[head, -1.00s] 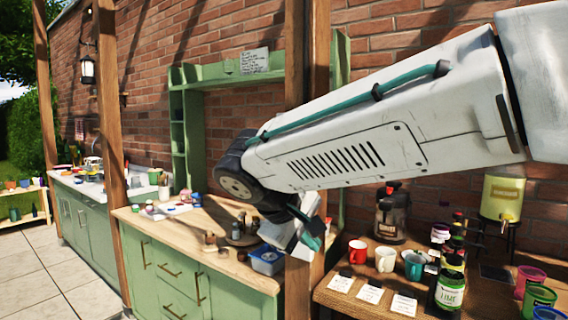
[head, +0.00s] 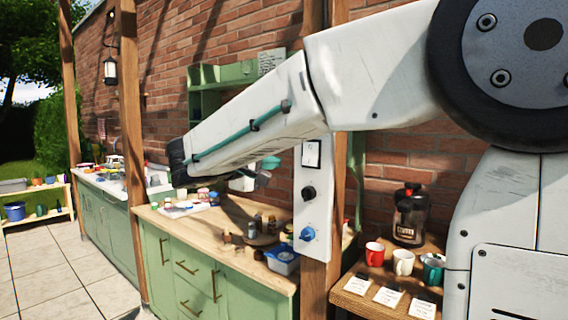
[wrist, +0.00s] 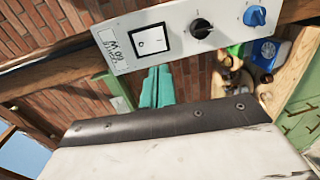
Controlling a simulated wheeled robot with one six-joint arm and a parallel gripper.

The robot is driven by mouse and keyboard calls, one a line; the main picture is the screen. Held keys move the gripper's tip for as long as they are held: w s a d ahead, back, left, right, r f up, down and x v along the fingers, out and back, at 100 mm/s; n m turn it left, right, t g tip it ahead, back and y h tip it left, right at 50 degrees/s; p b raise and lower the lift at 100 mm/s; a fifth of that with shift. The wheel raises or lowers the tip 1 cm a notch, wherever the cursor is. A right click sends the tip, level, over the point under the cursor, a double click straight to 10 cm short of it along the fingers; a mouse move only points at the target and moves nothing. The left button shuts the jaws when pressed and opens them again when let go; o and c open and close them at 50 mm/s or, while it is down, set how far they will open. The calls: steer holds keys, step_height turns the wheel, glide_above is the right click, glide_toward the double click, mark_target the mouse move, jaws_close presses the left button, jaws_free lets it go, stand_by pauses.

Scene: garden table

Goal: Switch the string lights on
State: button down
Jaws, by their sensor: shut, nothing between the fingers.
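A white switch panel (head: 310,215) is fixed to a wooden post in the head view. It carries a rocker switch (head: 311,154) at the top, a black knob (head: 308,193) and a blue knob (head: 307,234) below. The wrist view shows the panel rotated, with the rocker switch (wrist: 149,41), black knob (wrist: 201,28) and blue knob (wrist: 254,15). My gripper (head: 266,165) is left of the panel. Its shut teal fingers (wrist: 157,88) appear just below the rocker in the wrist view, apparently apart from it. No string lights can be made out.
A wooden counter (head: 190,228) with jars and a blue tub (head: 283,260) lies below my gripper. At right, a lower table holds a red mug (head: 374,253), other mugs and a dark dispenser (head: 409,215). A brick wall stands behind.

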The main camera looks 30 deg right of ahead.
mark_target(308, 162)
steer(key=x, duration=1.3)
steer(key=shift+s, duration=0.1)
steer(key=shift+a, duration=0.1)
